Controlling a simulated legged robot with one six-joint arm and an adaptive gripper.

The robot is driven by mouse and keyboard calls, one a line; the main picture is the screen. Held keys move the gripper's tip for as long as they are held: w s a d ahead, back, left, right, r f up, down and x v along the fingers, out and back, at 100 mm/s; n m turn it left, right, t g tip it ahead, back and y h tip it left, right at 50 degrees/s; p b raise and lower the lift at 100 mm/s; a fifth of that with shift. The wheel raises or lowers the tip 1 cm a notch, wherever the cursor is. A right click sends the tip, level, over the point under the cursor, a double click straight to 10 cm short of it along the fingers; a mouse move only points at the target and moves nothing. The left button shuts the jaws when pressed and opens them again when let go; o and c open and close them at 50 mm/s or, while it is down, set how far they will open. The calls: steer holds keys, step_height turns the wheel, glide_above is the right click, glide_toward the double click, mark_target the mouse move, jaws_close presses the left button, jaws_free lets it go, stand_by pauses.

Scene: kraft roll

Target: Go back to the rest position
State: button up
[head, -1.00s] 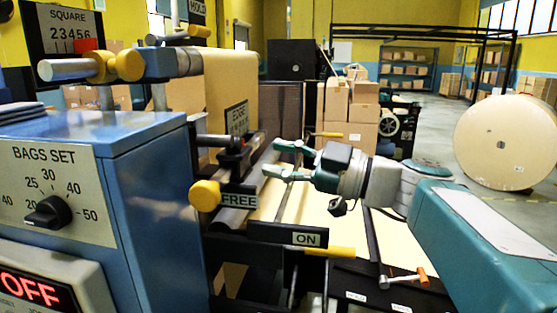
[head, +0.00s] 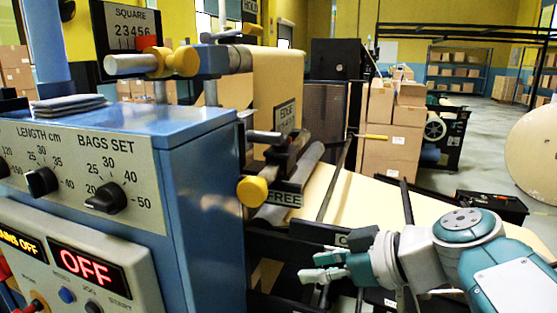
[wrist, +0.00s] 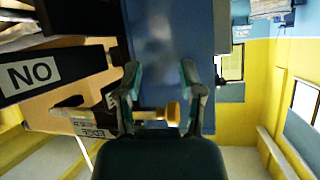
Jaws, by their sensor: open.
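My gripper (head: 318,267) shows at lower centre in the head view, in front of the machine's side frame. Its grey-tipped fingers point left, towards the blue cabinet (head: 200,190). The fingers hold nothing. In the wrist view my gripper (wrist: 160,72) has its two fingers well apart, with the blue cabinet face (wrist: 165,35) beyond them. The arm is bent at the lower right of the head view, and my wrist hides most of the ON label.
The FREE label (head: 285,199) and yellow knob (head: 252,191) are just above and left of my gripper. Brown paper (head: 345,200) stretches behind. Stacked boxes (head: 392,130), a large roll (head: 535,150) and a black case (head: 491,207) stand farther back. Open floor lies at the right.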

steer(key=s+d+f+m+h, duration=0.4)
steer(key=f+m+h, duration=0.1)
steer(key=f, duration=0.2)
steer(key=s+d+f+m+h, duration=0.4)
steer(key=d+f+m+h, duration=0.1)
steer(key=f, duration=0.2)
steer(key=shift+s+f+m+g, duration=0.15)
steer(key=shift+s+m+g, duration=0.1)
steer(key=shift+m+g, duration=0.05)
